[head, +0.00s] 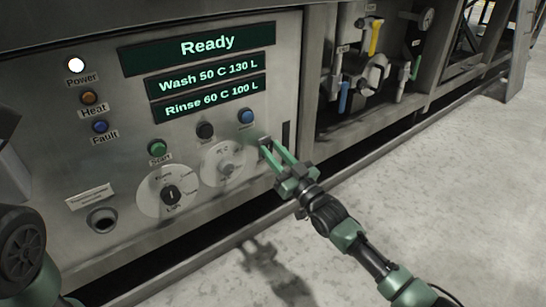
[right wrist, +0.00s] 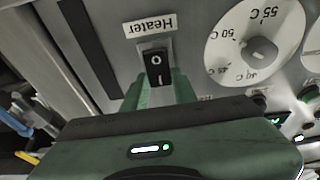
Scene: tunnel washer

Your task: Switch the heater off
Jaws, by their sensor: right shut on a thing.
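The heater switch (right wrist: 157,68) is a black rocker marked O and I, below an upside-down "Heater" label (right wrist: 150,26) in the right wrist view. Which side is pressed in I cannot tell. My right gripper (right wrist: 160,92) has its green fingers on either side of the switch, shut on it. In the head view my right gripper (head: 268,147) reaches the panel's lower right, and its fingers mostly hide the switch. The orange Heat lamp (head: 89,98) looks dim. My left gripper is not in view.
A temperature dial (right wrist: 262,50) sits right beside the switch in the right wrist view. The head view shows the display (head: 207,44) reading Ready, a lit Power lamp (head: 76,65), a green Start button (head: 157,148) and another dial (head: 168,192). Valves (head: 373,75) stand at right.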

